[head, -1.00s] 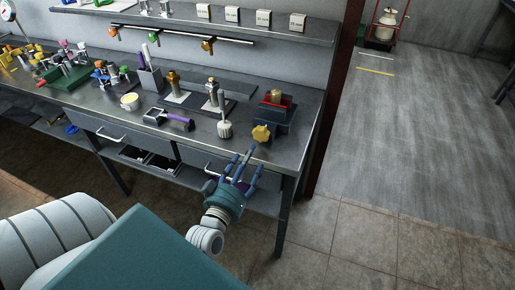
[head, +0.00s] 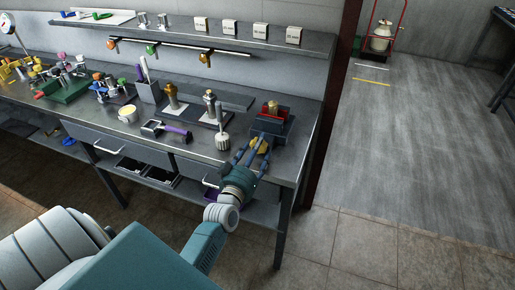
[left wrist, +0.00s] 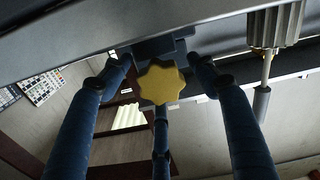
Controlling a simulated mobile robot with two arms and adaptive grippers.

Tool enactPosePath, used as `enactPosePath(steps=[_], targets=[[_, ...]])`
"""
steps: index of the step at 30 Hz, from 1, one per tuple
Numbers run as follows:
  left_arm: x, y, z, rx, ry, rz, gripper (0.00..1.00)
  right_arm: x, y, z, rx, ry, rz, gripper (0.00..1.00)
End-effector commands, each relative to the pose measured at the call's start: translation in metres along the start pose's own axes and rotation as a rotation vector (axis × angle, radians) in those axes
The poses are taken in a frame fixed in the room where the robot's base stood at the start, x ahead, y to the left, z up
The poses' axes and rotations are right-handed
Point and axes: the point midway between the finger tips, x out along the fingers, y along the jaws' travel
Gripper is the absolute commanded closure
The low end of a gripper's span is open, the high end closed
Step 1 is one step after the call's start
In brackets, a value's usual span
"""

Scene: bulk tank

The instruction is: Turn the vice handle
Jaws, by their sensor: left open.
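The vice (head: 283,128) is a dark blue-grey block with red jaws at the right end of the workbench. A brass piece (head: 272,106) stands between its jaws. Its handle, a yellow lobed knob (head: 261,145), faces the bench's front edge and is partly hidden by my fingers. The knob also shows in the left wrist view (left wrist: 161,83). My left gripper (head: 252,153) is open, with its blue fingers spread around the knob. In the left wrist view two fingers flank the knob with gaps, and the third lies below it; I cannot tell whether that one touches.
A grey ribbed-headed tool (head: 222,141) stands just left of the vice. A purple-handled tool (head: 175,132) and a yellow-topped cup (head: 127,113) are farther left on the workbench (head: 205,150). A shelf (head: 215,36) runs above. Floor right of the bench is clear.

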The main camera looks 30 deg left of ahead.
Motion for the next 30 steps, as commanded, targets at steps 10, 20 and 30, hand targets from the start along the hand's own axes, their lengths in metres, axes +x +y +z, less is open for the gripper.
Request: enactPosePath(steps=[10,20,30], targets=[[0.0003,0.0002,-0.0001,0.0,0.0,0.0,0.64,0.0001,0.0001,0.0,0.0,0.0,0.0,0.53],[-0.0003,0.0006,0.0012,-0.079,-0.005,0.001,0.85,-0.0034,0.0002,-0.0002,0.0,0.0,0.0,0.53],[-0.0009,0.0011,0.0043,-0.226,-0.009,0.001,0.85,-0.0053,0.0004,-0.0004,-0.001,0.0,0.0,0.53]])
